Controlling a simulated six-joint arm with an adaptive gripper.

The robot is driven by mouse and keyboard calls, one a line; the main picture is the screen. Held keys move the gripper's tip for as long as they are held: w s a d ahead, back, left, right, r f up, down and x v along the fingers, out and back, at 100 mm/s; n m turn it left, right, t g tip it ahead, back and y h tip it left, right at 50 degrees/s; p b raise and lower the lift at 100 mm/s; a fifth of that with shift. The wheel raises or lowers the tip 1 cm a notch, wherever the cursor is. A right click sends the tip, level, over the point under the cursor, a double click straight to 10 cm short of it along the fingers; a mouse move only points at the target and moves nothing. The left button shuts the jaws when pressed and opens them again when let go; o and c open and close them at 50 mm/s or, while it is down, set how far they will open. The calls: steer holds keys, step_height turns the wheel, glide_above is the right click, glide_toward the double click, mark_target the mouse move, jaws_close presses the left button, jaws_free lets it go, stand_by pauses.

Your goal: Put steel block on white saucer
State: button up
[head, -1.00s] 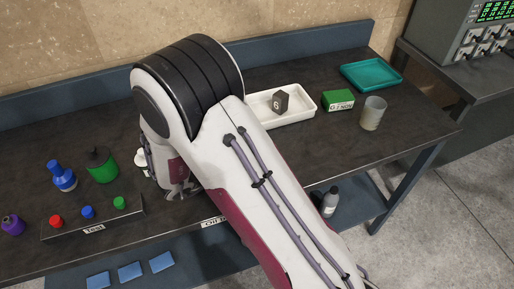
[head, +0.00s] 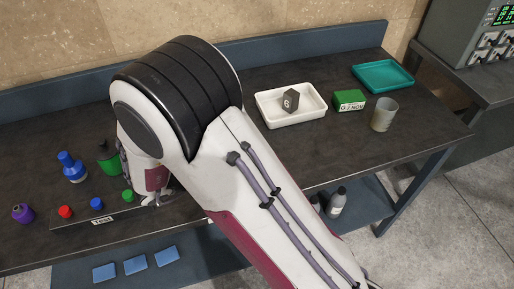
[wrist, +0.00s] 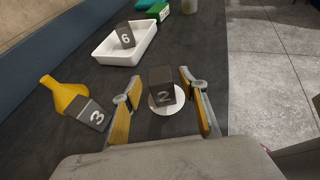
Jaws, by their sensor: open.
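In the wrist view a dark grey block marked 2 (wrist: 161,84) shows over the white saucer (wrist: 172,110). It appears to rest on it. My gripper (wrist: 163,103) is open, its two fingers apart on either side of the block and saucer. Whether they touch is not clear. Another dark block marked 3 (wrist: 95,116) lies beside a yellow flask (wrist: 66,94). A third dark block marked 6 (wrist: 126,37) is in the white tray. The markings do not tell which block is the steel one. In the head view my arm hides the saucer and most of my gripper.
The white tray (head: 267,116) holds block 6, and a green box (head: 350,99), a clear cup (head: 384,115) and a teal tray (head: 407,76) stand right of it. Blue (head: 71,169) and green (head: 109,157) bottles and a button panel are at left.

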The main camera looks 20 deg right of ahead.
steer(key=shift+v, duration=2.35)
steer(key=shift+w+r, duration=0.1)
steer(key=w+a+r+n+t+y, duration=0.2)
steer(key=w+r+n+t+y, duration=0.15)
steer(key=w+n, duration=0.25)
steer(key=w+a+r+n+t+y, duration=0.2)
steer(key=w+r+n+y, duration=0.2)
steer(key=w+r+n, duration=0.15)
steer(key=s+a+r+n+t+y, duration=0.1)
steer(key=s+a+r+n+y, duration=0.25)
steer(key=r+n+y, duration=0.8)
steer(key=s+d+f+n+g+h, duration=0.2)
steer(key=s+d+n, duration=0.2)
steer(key=s+n, duration=0.4)
steer(key=s+d+f+n+g+h, duration=0.2)
steer(key=s+d+n, duration=0.3)
steer(key=s+n, duration=0.4)
steer(key=s+d+f+n+g+h, duration=0.2)
steer(key=s+d+n, duration=0.3)
steer(key=s+n, duration=0.4)
steer(key=shift+s+f, duration=0.45)
steer(key=shift+s, duration=0.6)
